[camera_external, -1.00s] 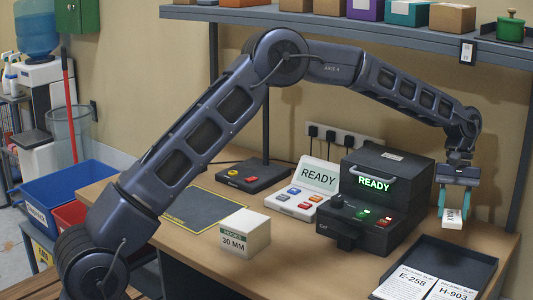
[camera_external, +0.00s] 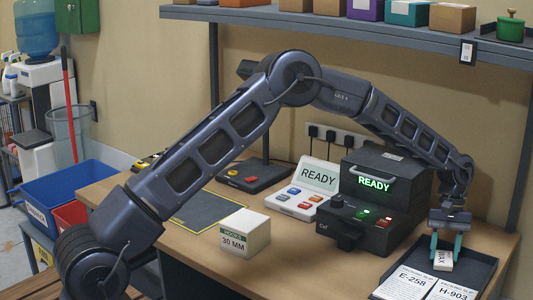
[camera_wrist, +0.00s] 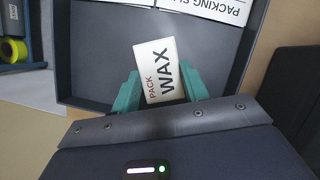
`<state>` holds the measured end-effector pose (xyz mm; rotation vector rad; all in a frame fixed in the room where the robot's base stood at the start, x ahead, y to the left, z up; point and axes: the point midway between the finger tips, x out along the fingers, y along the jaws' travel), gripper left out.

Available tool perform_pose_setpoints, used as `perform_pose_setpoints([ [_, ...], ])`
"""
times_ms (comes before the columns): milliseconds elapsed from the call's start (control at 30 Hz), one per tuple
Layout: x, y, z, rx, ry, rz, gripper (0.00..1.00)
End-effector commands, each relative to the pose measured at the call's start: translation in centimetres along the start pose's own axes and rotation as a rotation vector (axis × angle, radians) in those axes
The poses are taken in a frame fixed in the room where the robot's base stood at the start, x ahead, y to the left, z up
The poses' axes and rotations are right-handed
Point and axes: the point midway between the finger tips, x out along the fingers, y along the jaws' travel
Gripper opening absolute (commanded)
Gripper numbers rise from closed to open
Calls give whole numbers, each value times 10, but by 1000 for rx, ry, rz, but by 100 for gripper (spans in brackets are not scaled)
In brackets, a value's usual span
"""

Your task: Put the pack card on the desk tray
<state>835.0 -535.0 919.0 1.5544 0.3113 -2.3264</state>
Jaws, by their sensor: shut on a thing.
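The pack card (camera_external: 443,261), a small white block marked PACK WAX, is held between the teal fingers of my gripper (camera_external: 445,255). In the wrist view the card (camera_wrist: 163,72) sits between both fingertips (camera_wrist: 160,88). The desk tray (camera_external: 480,252) is a dark, shallow tray at the right end of the desk; its wall (camera_wrist: 66,50) also shows in the wrist view. My gripper is over the tray, behind the paper slips. I cannot tell whether the card touches the tray floor.
Two packing slips, E-258 (camera_external: 404,283) and H-903 (camera_external: 453,290), lie in the front of the tray. A black machine with a READY display (camera_external: 385,205) stands left of the tray. A white box (camera_external: 246,233) stands further left. A shelf (camera_external: 400,30) runs above.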

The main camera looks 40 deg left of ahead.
Motion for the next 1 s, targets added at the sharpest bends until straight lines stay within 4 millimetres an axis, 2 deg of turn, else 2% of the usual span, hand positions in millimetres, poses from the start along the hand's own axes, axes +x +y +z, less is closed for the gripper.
perform_pose_setpoints([
  [300, 2, 0, 0, 0, 0, 0, 23],
  [333, 2, 0, 0, 0, 0, 1, 50],
  [400, 1, 0, 0, 0, 0, 1, 64],
  [433, 1, 0, 0, 0, 0, 1, 66],
  [767, -1, 0, 1, 1, 0, 1, 66],
  [867, -10, 0, 0, 0, 1, 1, 66],
  [1000, -32, 1, 1, 0, 1, 3, 66],
])
